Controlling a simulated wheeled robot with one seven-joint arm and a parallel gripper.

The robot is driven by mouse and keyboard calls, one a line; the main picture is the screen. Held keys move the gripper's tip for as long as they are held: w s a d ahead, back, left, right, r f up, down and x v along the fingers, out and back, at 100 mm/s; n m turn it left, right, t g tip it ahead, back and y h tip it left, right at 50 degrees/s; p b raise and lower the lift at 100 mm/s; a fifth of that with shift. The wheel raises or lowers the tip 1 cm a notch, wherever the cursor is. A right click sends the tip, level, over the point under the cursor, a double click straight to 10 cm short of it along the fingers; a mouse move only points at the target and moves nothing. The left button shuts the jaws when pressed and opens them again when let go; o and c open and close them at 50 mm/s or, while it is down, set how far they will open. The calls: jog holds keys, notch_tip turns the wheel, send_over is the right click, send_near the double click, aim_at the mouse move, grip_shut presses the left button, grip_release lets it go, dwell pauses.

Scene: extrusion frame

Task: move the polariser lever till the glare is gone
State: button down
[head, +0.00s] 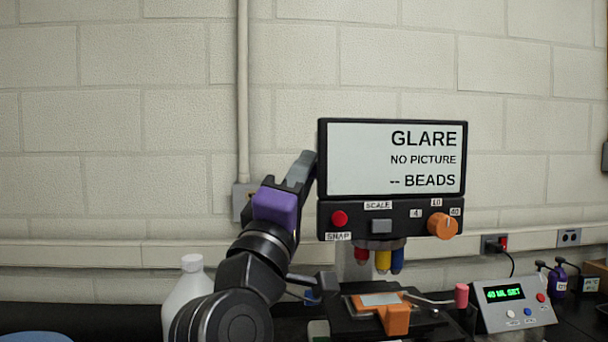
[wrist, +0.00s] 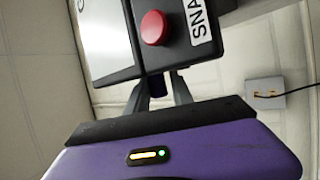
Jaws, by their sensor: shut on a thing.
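The screen (head: 395,158) reads "GLARE, NO PICTURE, -- BEADS". My gripper (head: 308,160) is at the screen's left edge, with its fingertips partly hidden there. In the wrist view my gripper (wrist: 158,84) is shut, its two grey fingers on either side of a small dark piece (wrist: 158,83) beside the screen housing. I take this piece to be the polariser lever; it is mostly hidden, and its position cannot be read.
Below the screen are a red SNAP button (head: 340,219), a grey SCALE switch (head: 381,226) and an orange knob (head: 442,226). Coloured objectives (head: 383,261) hang over the stage with an orange clip (head: 396,318). A white bottle (head: 190,291) stands left; a control box (head: 511,303) stands right.

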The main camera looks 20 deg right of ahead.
jog(key=shift+r, duration=0.3)
